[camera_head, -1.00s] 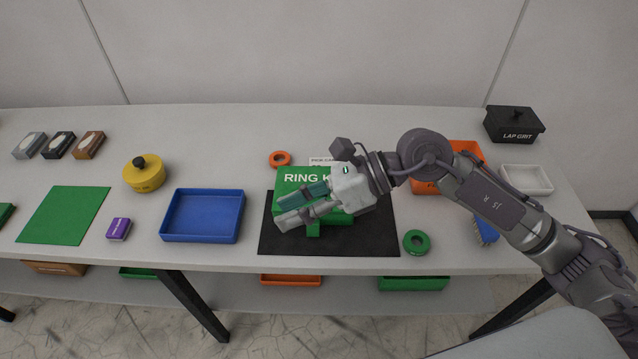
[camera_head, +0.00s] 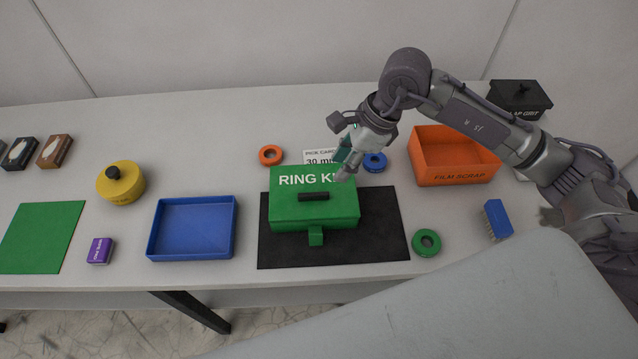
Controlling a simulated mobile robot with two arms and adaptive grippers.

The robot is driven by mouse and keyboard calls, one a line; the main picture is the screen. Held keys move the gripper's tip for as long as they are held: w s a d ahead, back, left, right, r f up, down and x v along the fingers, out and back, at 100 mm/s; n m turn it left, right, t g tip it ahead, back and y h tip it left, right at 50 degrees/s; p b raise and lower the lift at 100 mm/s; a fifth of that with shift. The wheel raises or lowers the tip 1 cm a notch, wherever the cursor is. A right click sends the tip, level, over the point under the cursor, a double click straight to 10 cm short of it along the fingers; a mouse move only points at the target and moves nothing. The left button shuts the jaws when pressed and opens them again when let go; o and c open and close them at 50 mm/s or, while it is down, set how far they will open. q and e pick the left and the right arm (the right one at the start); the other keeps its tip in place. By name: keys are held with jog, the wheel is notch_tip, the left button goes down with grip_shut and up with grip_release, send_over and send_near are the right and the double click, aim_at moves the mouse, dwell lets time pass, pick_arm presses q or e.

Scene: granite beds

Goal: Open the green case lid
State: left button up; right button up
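The green case (camera_head: 300,211), marked "RING K…", sits on a black mat (camera_head: 385,240) in the middle of the table. Its lid (camera_head: 285,192) is down, with a dark bar handle (camera_head: 313,196) on it and a green tab (camera_head: 316,236) at the front. My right gripper (camera_head: 345,165) is above the back right of the lid and hides the end of the label. Its fingers look apart with nothing between them; whether it touches the lid is unclear. My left gripper is not in view.
A blue tray (camera_head: 194,255) stands left of the mat. An orange bin (camera_head: 455,178) marked "FILM SCRAP", a blue ring (camera_head: 375,162), a green ring (camera_head: 427,242) and a brush (camera_head: 497,219) are at the right. An orange ring (camera_head: 271,155) and pick card (camera_head: 318,156) lie behind the case.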

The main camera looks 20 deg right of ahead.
aim_at(318, 194)
jog(key=p+x, duration=0.1)
jog(key=x, duration=0.2)
jog(key=shift+a+f, duration=0.25)
jog(key=shift+f, duration=0.05)
jog(key=shift+p+x, duration=0.35)
jog(key=shift+x, duration=0.7)
jog(key=x, duration=0.2)
jog(key=p+x, duration=0.1)
jog(key=x, duration=0.1)
jog(key=shift+w, duration=0.25)
jog(key=shift+f, duration=0.3)
jog(key=shift+a+f, duration=0.15)
jog(key=shift+f, duration=0.15)
jog(key=c, duration=0.4)
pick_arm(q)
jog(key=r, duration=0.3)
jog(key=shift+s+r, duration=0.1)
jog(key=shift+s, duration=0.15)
pick_arm(e)
grip_shut()
